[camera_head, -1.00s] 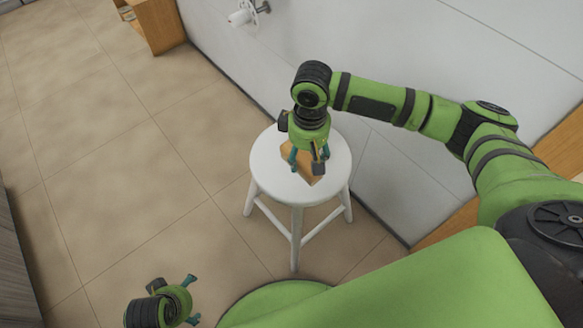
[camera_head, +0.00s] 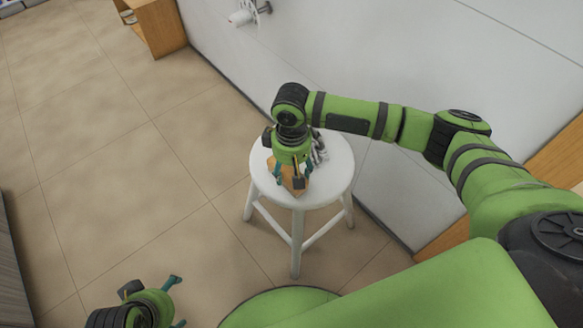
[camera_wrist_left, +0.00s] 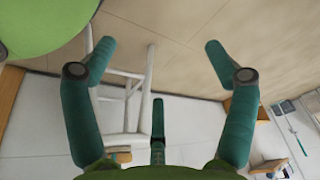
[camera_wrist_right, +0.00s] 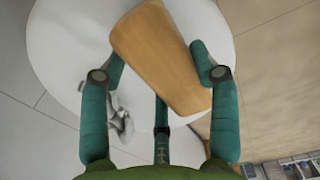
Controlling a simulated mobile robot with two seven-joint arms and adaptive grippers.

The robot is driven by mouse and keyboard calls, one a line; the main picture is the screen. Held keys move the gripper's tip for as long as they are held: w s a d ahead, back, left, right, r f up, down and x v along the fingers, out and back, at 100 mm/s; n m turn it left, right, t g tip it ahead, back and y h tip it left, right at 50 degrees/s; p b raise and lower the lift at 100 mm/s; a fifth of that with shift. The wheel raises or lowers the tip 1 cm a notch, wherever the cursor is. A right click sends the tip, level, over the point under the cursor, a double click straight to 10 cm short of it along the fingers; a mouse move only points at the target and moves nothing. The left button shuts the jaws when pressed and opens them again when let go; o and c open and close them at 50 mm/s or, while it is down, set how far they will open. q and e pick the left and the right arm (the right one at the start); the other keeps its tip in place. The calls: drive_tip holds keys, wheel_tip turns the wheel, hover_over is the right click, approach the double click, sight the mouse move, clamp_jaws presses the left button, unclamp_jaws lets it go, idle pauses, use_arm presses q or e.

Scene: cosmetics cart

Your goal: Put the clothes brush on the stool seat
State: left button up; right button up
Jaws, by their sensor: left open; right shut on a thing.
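The clothes brush (camera_wrist_right: 165,58) has an orange-brown wooden body. In the right wrist view it lies between the fingers of my right gripper (camera_wrist_right: 155,72), which is shut on it. In the head view my right gripper (camera_head: 288,178) is over the left part of the white stool seat (camera_head: 325,182), and the brush (camera_head: 296,188) shows just below its fingers. I cannot tell whether the brush touches the seat. My left gripper (camera_head: 176,300) is open and empty at the lower left of the head view. Its spread fingers show in the left wrist view (camera_wrist_left: 160,70).
A small grey-white object (camera_head: 319,148) lies on the seat behind my right gripper; it also shows in the right wrist view (camera_wrist_right: 121,122). A white wall stands behind the stool. A wooden cabinet (camera_head: 155,28) is at the upper left. The tiled floor on the left is clear.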

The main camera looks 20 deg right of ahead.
sight(292, 168)
use_arm(q)
drive_tip(key=shift+f, duration=0.1)
use_arm(e)
drive_tip(key=o, duration=1.4)
drive_tip(key=shift+f, duration=0.15)
use_arm(q)
drive_tip(key=shift+f, duration=0.15)
use_arm(e)
drive_tip(key=shift+r, duration=0.25)
use_arm(q)
wheel_tip(292, 168, down, 10)
drive_tip(key=p, duration=0.4)
drive_tip(key=shift+f+g, duration=0.15)
drive_tip(key=shift+g, duration=0.25)
use_arm(e)
drive_tip(key=shift+r, duration=5.95)
use_arm(q)
drive_tip(key=shift+s+d, duration=0.1)
use_arm(e)
drive_tip(key=shift+f, duration=0.1)
